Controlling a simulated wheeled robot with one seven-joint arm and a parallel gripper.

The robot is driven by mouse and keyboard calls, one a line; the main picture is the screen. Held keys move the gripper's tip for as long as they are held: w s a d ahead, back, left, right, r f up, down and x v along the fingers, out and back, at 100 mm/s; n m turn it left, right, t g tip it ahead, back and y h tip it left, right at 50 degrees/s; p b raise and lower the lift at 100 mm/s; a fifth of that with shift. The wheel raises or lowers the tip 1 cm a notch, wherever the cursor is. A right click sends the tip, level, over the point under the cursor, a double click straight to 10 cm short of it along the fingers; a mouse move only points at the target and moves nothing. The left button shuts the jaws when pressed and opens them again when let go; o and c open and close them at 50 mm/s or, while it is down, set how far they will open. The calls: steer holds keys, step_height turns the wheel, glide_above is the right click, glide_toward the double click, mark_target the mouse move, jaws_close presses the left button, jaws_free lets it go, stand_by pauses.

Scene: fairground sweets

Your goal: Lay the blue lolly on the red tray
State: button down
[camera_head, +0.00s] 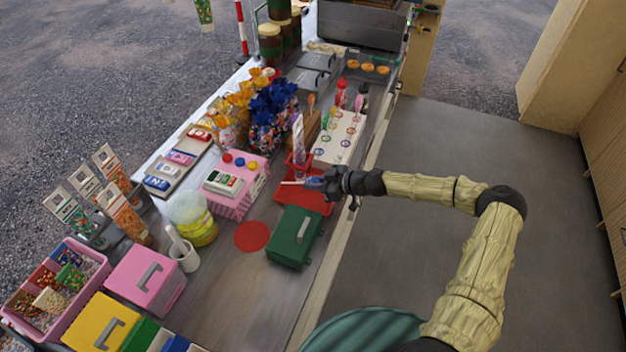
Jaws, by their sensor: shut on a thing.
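My gripper (324,181) is at the counter's right side, reaching in from the right, and is shut on the blue lolly (313,182). The lolly's head is small and partly hidden by the fingers, and its pale stick (292,183) points left, roughly level. The red tray (311,204) lies on the counter directly beneath the gripper and the lolly in this view. I cannot tell whether the lolly touches the tray or is just above it.
A green box (294,238) stands just in front of the tray. A pink checked box (234,196) is to its left, and a white lolly stand (337,140) is behind it. A red disc (252,236) lies on the counter. Bare counter (240,285) shows towards the front.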

step_height(320, 180, down, 3)
steer(key=shift+d+r, duration=0.1)
steer(key=shift+r, duration=0.05)
steer(key=shift+f+b, duration=0.3)
steer(key=shift+f, duration=0.35)
steer(key=c, duration=1.3)
jaws_free()
steer(key=shift+c, duration=0.2)
steer(key=s+d+r+p, duration=0.1)
steer(key=s+d+r, duration=0.1)
steer(key=d+r, duration=0.4)
steer(key=shift+s+d+r, duration=0.25)
steer(key=shift+d+r, duration=0.15)
steer(key=shift+r, duration=0.25)
